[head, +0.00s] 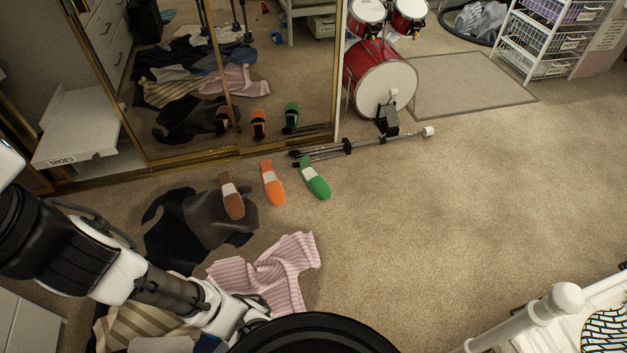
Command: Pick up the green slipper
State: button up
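The green slipper (317,182) lies on the beige carpet in front of the mirrored closet doors, its toe pointing toward the lower right. It is the rightmost of three slippers in a row. The orange slipper (273,186) lies just left of it, and the brown slipper (232,200) lies further left on dark clothing. My arm comes in from the left and runs along the bottom. The fingers of my gripper do not show; the arm's end is cut off or hidden at the bottom edge, well apart from the slippers.
A folded stand (376,142) lies on the floor just behind the green slipper. Dark clothes (176,232) and a pink striped garment (283,268) lie nearer. A red drum kit (385,88) stands behind. A white post (522,318) is at lower right. Carpet right of the slippers is clear.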

aim_at(317, 184)
jog(key=i+j, duration=0.2)
jog(key=i, duration=0.7)
jog(key=i+j+u, duration=0.1)
jog(key=i, duration=0.75)
jog(key=i+j, duration=0.15)
jog(key=i, duration=0.75)
